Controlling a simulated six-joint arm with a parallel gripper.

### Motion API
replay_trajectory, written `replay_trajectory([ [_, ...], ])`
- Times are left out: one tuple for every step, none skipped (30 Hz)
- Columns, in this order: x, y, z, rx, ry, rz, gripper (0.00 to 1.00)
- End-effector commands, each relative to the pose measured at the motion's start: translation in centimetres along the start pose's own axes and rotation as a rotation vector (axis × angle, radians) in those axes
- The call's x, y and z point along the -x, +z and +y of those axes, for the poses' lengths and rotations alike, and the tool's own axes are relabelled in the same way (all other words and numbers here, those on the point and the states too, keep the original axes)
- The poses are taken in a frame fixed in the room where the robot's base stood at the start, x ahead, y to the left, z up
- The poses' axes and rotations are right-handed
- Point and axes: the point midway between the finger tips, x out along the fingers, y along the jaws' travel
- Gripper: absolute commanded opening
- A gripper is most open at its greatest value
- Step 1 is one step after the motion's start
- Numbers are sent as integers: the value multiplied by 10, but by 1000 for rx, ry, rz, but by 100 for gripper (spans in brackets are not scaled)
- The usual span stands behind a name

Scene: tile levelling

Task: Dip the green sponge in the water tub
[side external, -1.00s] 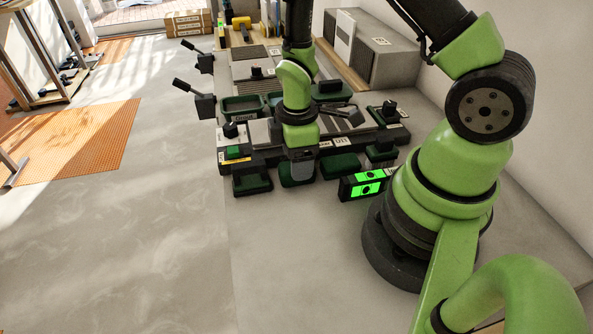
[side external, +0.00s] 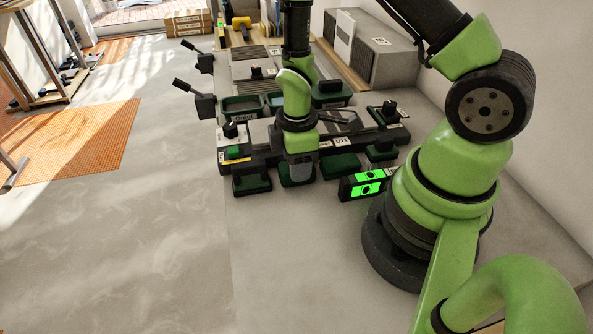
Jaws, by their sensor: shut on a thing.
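My gripper (side external: 299,175) points straight down at the front edge of the tile station. Its fingers are small and partly merge with the dark green tray (side external: 288,183) below. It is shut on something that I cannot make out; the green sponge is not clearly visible. Other dark green trays stand in the same front row, one at the left (side external: 252,184) and one just right (side external: 341,167). I cannot tell which container is the water tub, nor whether the gripper tips are inside the tray. A bright green block (side external: 233,152) sits at the station's front left corner.
Open green-rimmed trays (side external: 241,115) lie behind the gripper. A grey cabinet (side external: 373,52) stands at the back right.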

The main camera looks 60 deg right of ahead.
Motion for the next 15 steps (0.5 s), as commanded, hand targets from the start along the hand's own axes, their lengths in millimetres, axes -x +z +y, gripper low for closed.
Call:
replay_trajectory([
  [0,0,0,0,0,0,24],
  [0,0,0,0,0,0,24],
  [1,0,0,0,1,1,24],
  [3,0,0,0,1,1,24],
  [5,0,0,-1,1,1,24],
  [8,-1,1,-1,2,2,24],
  [12,-1,1,-1,3,3,24],
  [15,-1,1,-1,3,2,24],
  [19,-1,1,-1,4,3,24],
  [22,-1,1,0,3,2,24],
  [26,0,1,0,3,2,24],
  [30,0,0,1,3,2,24],
  [33,0,1,0,3,2,24],
  [36,-1,1,0,3,3,24],
  [41,-1,1,-1,3,3,24],
])
